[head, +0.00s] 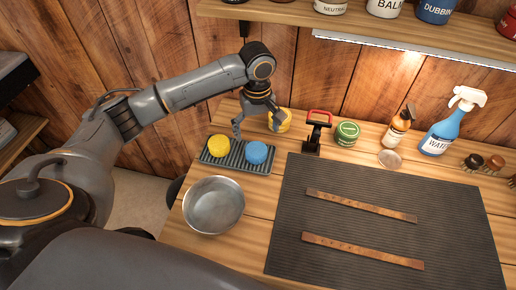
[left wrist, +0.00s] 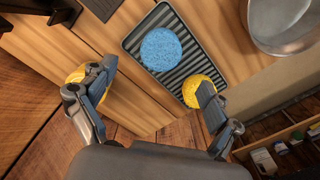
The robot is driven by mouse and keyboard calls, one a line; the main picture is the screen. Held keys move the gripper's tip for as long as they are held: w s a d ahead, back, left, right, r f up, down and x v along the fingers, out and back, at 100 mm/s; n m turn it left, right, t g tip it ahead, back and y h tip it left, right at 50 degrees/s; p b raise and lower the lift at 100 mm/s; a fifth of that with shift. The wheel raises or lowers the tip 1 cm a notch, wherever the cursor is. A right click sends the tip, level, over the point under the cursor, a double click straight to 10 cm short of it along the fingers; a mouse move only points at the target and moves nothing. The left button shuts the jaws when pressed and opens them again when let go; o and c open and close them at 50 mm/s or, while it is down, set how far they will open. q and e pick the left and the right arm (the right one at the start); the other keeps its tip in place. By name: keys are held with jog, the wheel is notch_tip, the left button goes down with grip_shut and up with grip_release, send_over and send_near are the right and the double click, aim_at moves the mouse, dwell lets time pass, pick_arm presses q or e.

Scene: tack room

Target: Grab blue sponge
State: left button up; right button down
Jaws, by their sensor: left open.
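The blue sponge (head: 256,152) is round and lies on the right part of a dark ribbed tray (head: 236,163). In the left wrist view the blue sponge (left wrist: 161,49) lies ahead of the fingers, toward the far side of the tray (left wrist: 178,77). A yellow sponge (head: 218,146) lies beside it on the tray. My left gripper (head: 257,119) is open and empty above the back of the tray. In the left wrist view its fingers (left wrist: 156,100) are spread wide, one near the yellow sponge (left wrist: 197,90). My right gripper is not in view.
A metal bowl (head: 213,205) stands in front of the tray. A yellow round thing (head: 280,121) is close behind my left gripper. A red-handled tool (head: 316,130), green tin (head: 346,133), amber bottle (head: 399,128) and blue spray bottle (head: 446,127) stand rightward. A dark mat (head: 360,190) holds two leather straps.

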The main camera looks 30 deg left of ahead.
aim_at(256, 149)
pick_arm(q)
notch_tip(256, 149, down, 4)
jog(key=shift+s+r, duration=0.1)
jog(key=shift+f, duration=0.25)
notch_tip(256, 149, down, 4)
jog(key=shift+a+f+p, duration=0.1)
jog(key=shift+a+p, duration=0.05)
jog(key=shift+p, duration=0.75)
jog(key=shift+f, duration=0.45)
jog(key=shift+c, duration=0.2)
jog(key=c, duration=0.9)
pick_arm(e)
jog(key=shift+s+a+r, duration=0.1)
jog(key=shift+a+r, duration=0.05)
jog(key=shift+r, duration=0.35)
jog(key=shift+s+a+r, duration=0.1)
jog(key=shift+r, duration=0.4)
